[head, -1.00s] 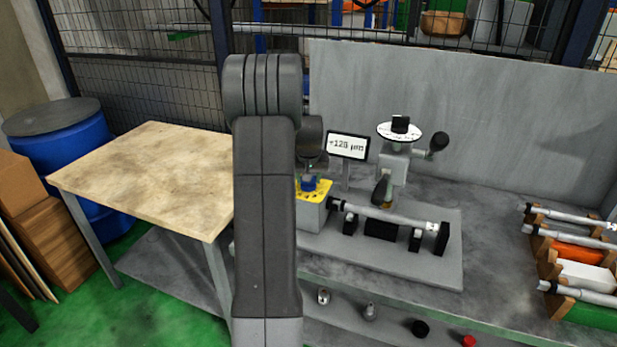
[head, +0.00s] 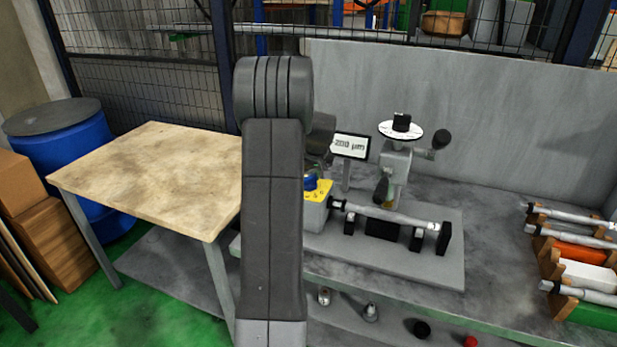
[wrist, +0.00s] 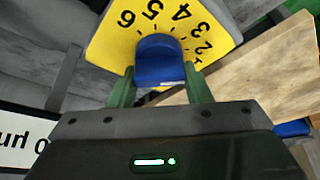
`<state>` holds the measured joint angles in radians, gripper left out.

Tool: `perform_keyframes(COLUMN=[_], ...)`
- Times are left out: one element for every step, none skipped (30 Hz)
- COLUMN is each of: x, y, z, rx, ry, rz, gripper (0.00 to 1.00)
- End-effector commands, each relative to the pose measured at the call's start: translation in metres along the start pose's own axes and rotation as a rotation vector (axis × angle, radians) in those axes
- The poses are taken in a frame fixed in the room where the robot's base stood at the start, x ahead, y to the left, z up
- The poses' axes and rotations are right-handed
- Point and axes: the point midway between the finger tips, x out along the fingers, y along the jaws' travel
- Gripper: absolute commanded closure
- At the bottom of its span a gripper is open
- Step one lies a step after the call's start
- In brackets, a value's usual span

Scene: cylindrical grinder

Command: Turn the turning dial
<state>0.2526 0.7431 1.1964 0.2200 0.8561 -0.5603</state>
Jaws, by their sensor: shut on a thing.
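The turning dial is a blue knob (wrist: 158,60) on a yellow plate (wrist: 105,42) with black numbers, seen close up in the wrist view. My gripper (wrist: 160,82) has its two green fingers on either side of the knob, shut on it. In the head view the blue knob (head: 311,182) and the yellow plate (head: 319,192) on its grey box show just right of my arm, partly hidden by it. A display (head: 350,146) behind the dial reads 200 µm, its left edge partly covered by my arm.
A grinder with a shaft (head: 385,213) and a round white disc (head: 400,131) stands right of the dial. A rack of shafts (head: 570,255) is at the far right. A wooden-topped table (head: 150,175) is on the left. Small parts (head: 371,311) lie at the front.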

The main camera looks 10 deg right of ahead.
Motion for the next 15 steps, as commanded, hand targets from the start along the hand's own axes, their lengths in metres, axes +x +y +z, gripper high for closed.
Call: perform_keyframes(x=[-0.0003,-0.0003,-0.0003,-0.0003,-0.0003,-0.0003,-0.0003,-0.0003,-0.0002,-0.0002,-0.0002,-0.0002,-0.0002,-0.0002,-0.0002], y=[0.0002,0.0002,0.0002,0.0002,0.0002,0.0002,0.0002,0.0002,0.0002,0.0001,0.0001,0.0001,0.0001,0.0001,0.0000], z=[0.0002,0.0002,0.0002,0.0001,0.0001,0.0002,0.0001,0.0001,0.0001,0.0001,0.0001,0.0001,0.0001,0.0001,0.0001], rx=[0.000,0.000,0.000,0.000,0.000,0.000,0.000,0.000,0.001,0.001,0.001,0.001,0.001,0.001,0.001], ry=[-0.001,-0.001,-0.001,-0.001,-0.001,-0.001,-0.001,-0.001,-0.001,-0.001,0.000,0.000,0.000,0.000,0.000], rz=[0.000,0.001,0.001,0.001,0.001,0.001,0.001,0.001,0.001,0.001,0.001,0.001,0.001,0.001,0.001], gripper=[0.79,0.79,0.79,0.79,0.79,0.48,0.42,0.36,0.35,0.35,0.35,0.35,0.35,0.35,0.35])
